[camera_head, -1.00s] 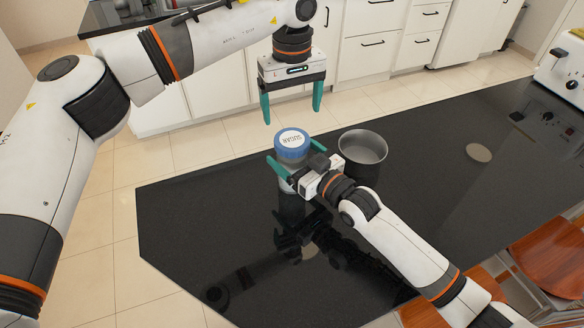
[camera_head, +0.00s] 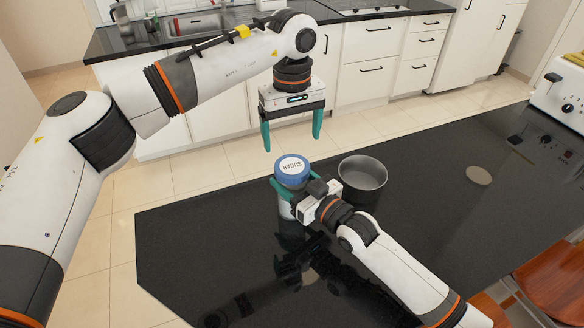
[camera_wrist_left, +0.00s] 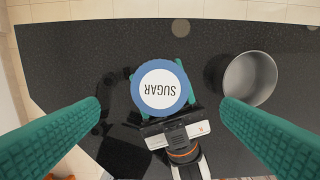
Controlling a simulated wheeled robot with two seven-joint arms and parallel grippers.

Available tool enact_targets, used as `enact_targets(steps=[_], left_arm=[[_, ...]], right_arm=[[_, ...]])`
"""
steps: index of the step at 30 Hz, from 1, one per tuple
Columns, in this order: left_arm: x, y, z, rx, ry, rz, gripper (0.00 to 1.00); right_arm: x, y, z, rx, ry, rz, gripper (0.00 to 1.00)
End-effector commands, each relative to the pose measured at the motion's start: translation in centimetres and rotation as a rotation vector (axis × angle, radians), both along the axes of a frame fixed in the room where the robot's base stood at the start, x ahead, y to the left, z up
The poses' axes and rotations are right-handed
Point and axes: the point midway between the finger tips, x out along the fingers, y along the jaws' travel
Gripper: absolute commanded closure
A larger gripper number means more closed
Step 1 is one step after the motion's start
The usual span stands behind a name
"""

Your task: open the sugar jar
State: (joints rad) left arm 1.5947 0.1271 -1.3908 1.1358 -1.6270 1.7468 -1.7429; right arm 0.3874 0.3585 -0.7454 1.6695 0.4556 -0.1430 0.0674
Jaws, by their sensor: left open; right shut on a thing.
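The sugar jar (camera_head: 285,209) stands upright on the black counter, with a blue lid (camera_head: 291,171) that has a white label reading SUGAR. The lid is on the jar. My right gripper (camera_head: 281,190) is shut on the jar's body just below the lid. My left gripper (camera_head: 293,143) is open and empty, pointing down above the lid with a gap between. In the left wrist view the lid (camera_wrist_left: 162,88) lies between the two spread teal fingers, a little above their tips in the picture. The jar's body is mostly hidden there.
A grey metal pot (camera_head: 362,178) stands on the black counter (camera_head: 440,190) close to the right of the jar. A white toaster-like appliance (camera_head: 562,92) is at the far right. The counter left of the jar is clear. Wooden chairs (camera_head: 545,270) stand at the lower right.

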Motion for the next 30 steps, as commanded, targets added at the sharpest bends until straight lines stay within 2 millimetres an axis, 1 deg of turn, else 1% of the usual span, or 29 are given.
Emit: enact_targets(steps=[5,12,18,23,30], left_arm=[[0.0,0.0,-1.1,0.0,0.002,0.0,0.13],[-0.1,0.0,-4.9,0.0,0.002,-0.001,0.13],[0.0,0.0,-7.3,-0.001,0.002,0.0,0.13],[0.0,0.0,-8.0,0.0,0.0,0.0,0.13],[0.0,0.0,-8.0,0.0,0.0,0.0,0.13]], right_arm=[[0.0,0.0,0.0,-0.001,0.001,0.0,1.0],[0.0,0.0,0.0,-0.001,0.001,0.0,1.0],[0.0,0.0,0.0,-0.001,0.001,0.0,1.0],[0.0,0.0,0.0,-0.001,0.001,0.0,1.0],[0.0,0.0,0.0,-0.001,0.001,0.0,1.0]])
